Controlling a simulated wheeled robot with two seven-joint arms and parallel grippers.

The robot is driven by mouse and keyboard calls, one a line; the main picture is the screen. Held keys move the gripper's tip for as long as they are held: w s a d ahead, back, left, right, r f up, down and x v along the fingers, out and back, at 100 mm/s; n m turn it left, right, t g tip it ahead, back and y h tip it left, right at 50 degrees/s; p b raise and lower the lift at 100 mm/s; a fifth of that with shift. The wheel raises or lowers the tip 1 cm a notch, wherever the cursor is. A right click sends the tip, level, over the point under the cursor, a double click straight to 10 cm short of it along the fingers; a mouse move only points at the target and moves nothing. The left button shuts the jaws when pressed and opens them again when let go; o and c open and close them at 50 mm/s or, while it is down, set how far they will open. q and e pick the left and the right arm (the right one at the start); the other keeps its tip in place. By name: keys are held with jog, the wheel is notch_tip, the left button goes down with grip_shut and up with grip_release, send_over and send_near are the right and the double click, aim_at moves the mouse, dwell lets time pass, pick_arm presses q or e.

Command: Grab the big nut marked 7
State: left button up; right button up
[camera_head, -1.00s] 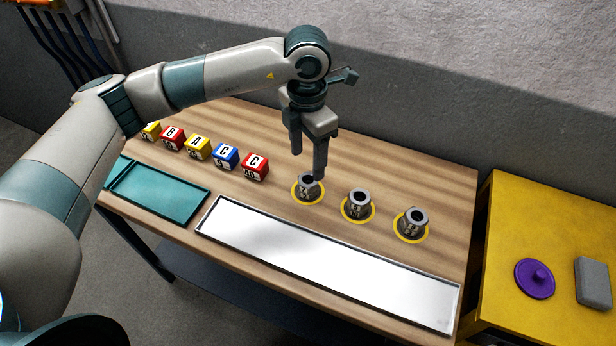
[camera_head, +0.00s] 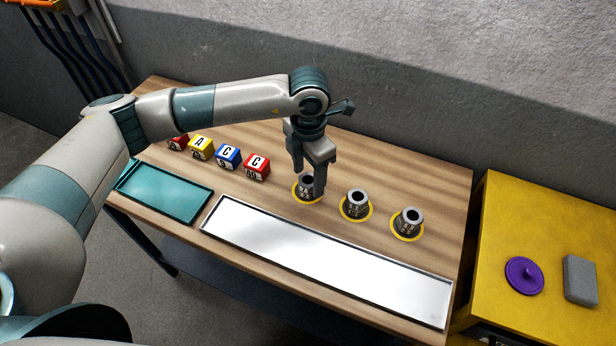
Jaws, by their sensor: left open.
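Three grey nuts stand on yellow rings on the wooden table: a left one (camera_head: 304,186), a middle one (camera_head: 356,203) and a right one (camera_head: 409,221). Their markings are too small to read for sure, so I cannot tell which bears a 7. My left gripper (camera_head: 308,185) is open and low at the left nut, pointing down. One finger covers the right part of that nut; I cannot tell whether it touches. My right gripper is not in view.
A white tray (camera_head: 325,262) lies in front of the nuts. A teal tray (camera_head: 170,194) lies to its left. Lettered blocks, such as a red one (camera_head: 257,168), stand left of the nuts. A yellow cabinet (camera_head: 545,232) at the right bears a purple disc (camera_head: 524,276) and a grey block (camera_head: 580,280).

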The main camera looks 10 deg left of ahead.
aim_at(309, 179)
pick_arm(q)
jog(key=shift+f, duration=0.1)
jog(key=shift+c, duration=0.4)
jog(key=c, duration=1.2)
jog(key=shift+w, duration=0.1)
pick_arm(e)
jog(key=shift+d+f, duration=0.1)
